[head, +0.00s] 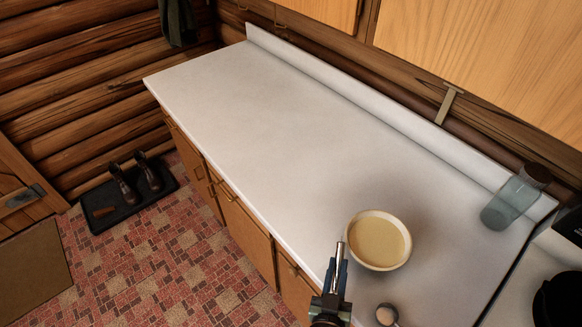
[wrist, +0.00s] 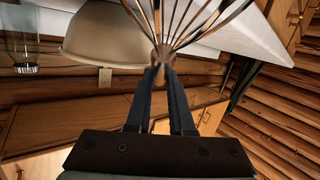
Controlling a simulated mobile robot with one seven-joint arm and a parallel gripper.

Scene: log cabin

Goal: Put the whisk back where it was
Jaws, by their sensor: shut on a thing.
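My gripper (head: 337,268) is over the front edge of the counter, just left of a cream bowl (head: 378,240). It is shut on the whisk (wrist: 188,22), whose wire loops fan out beyond my fingertips in the wrist view. In the head view only a short metal rod, seemingly part of the whisk (head: 340,254), shows at the fingertips; the wires cannot be made out there. The bowl holds a smooth tan content, and its side also shows in the wrist view (wrist: 105,32). The whisk appears apart from the bowl.
A grey glass jar with a dark lid (head: 513,197) stands at the right against the backsplash. A small round-headed object (head: 387,314) lies near the front edge. The counter's (head: 270,130) left and middle are clear. Wall cabinets (head: 490,55) hang above the back.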

